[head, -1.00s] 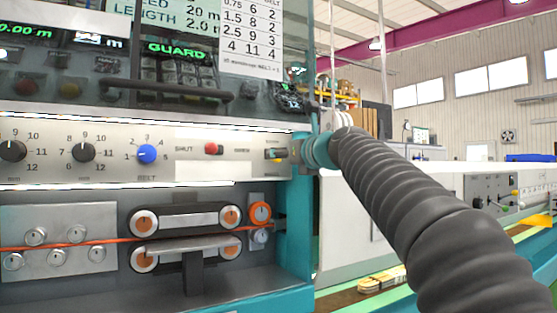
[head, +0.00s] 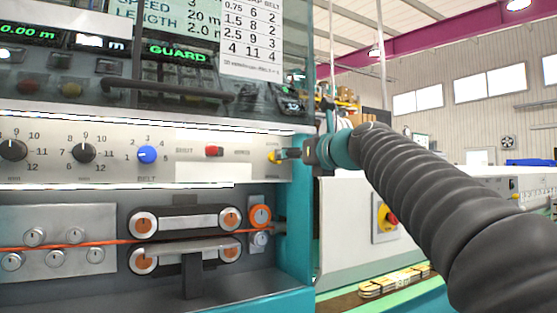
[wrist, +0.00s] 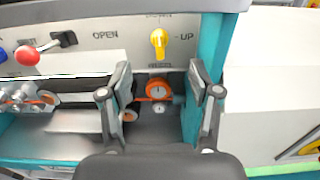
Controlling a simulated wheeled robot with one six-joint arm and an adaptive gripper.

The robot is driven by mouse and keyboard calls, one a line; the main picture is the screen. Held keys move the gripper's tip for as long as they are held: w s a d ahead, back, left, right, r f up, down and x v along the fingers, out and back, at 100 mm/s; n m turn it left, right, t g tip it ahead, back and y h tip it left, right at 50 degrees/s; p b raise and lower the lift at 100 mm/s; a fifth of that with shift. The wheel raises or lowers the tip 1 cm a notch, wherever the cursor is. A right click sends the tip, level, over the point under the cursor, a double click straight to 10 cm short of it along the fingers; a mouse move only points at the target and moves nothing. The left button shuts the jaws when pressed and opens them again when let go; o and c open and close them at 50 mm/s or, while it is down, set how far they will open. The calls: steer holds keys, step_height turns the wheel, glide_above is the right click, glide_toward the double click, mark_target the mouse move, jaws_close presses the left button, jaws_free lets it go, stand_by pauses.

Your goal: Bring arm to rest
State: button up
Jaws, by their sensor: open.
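My gripper (head: 290,153) is open with nothing between its fingers. In the head view it is at the right end of the machine's control strip, just right of a yellow knob (head: 273,156). In the wrist view, the two fingers of my gripper (wrist: 162,82) are spread wide. The yellow knob also shows in the wrist view (wrist: 159,42), beyond the fingertips and apart from them, its grip upright beside the word UP. My arm reaches in from the lower right in a dark ribbed sleeve.
The strip also carries a blue knob (head: 146,154) and a red-tipped lever (wrist: 27,55) near the word OPEN. Below, an orange cable (head: 100,242) runs between rollers and belts. A guard handle (head: 165,92) sticks out above. A red-and-yellow switch (head: 386,217) is right of the teal frame.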

steer(key=s+d+f+n+g+h, duration=0.2)
steer(key=f+n+g, duration=0.1)
steer(key=f+n, duration=0.8)
steer(key=s+d+f+n+g+h, duration=0.25)
steer(key=f+n, duration=0.55)
steer(key=f, duration=0.6)
steer(key=s+d+f+n+g+h, duration=0.1)
steer(key=s+d+f+n, duration=0.2)
steer(key=s+f, duration=0.5)
steer(key=s+d+f+n+g+h, duration=0.1)
steer(key=s+d+f+n+h, duration=0.1)
steer(key=s+d+f, duration=0.3)
steer(key=s+d+f+n+g+h, duration=0.2)
steer(key=s+d+f+n, duration=0.2)
steer(key=s+f, duration=0.7)
steer(key=shift+s+d+f+n, duration=0.35)
steer(key=shift+s+n, duration=0.25)
steer(key=shift+s, duration=2.45)
